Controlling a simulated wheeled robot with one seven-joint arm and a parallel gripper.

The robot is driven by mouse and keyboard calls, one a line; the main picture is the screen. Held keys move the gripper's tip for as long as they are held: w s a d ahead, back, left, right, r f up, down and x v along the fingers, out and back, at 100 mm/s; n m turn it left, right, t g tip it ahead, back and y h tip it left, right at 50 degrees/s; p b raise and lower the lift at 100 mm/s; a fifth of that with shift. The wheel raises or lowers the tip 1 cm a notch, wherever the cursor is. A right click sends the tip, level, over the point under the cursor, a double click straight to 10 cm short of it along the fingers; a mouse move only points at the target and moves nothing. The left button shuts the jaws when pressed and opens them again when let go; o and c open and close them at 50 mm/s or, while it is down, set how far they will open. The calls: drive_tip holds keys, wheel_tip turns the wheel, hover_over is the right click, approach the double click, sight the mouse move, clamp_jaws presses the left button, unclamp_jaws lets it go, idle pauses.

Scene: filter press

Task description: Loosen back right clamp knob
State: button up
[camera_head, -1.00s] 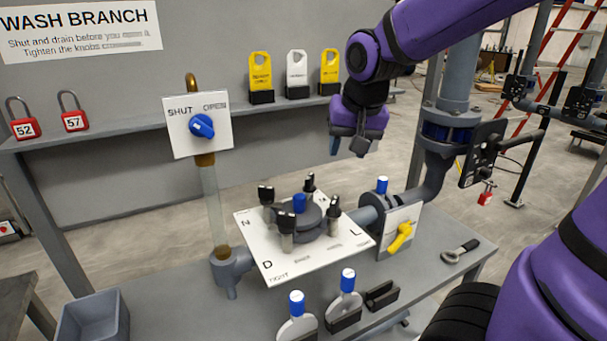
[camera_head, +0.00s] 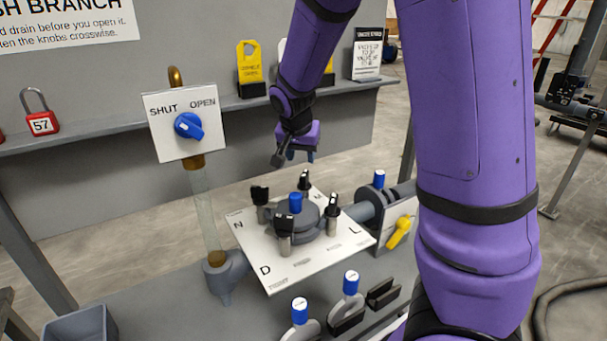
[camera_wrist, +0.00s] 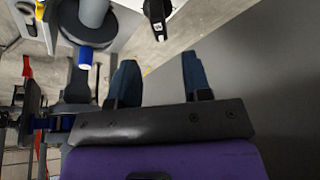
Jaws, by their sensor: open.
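The white plate (camera_head: 262,262) carries a round grey filter housing (camera_head: 313,222) with a blue cap. Several black-topped clamp knobs stand around it: the back right one (camera_head: 304,181) by the M, one by the N (camera_head: 260,194), one by the D (camera_head: 285,228) and one by the L (camera_head: 332,212). My gripper (camera_head: 293,157) is open and empty, above and behind the back right knob, not touching it. In the wrist view my two fingers (camera_wrist: 158,60) are apart, with a black knob (camera_wrist: 160,14) beyond them, apparently the back right one.
A SHUT/OPEN panel (camera_head: 187,145) with a blue handle stands left of the plate. A yellow handle (camera_head: 399,232) and a blue-capped fitting (camera_head: 379,179) stand right. The shelf (camera_head: 130,127) behind holds a red padlock (camera_head: 41,122) and tags. Blue-topped pieces (camera_head: 350,284) stand in front.

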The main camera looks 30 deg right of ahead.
sight(304, 174)
drive_tip(key=x, duration=0.8)
drive_tip(key=shift+f, duration=0.25)
clamp_jaws()
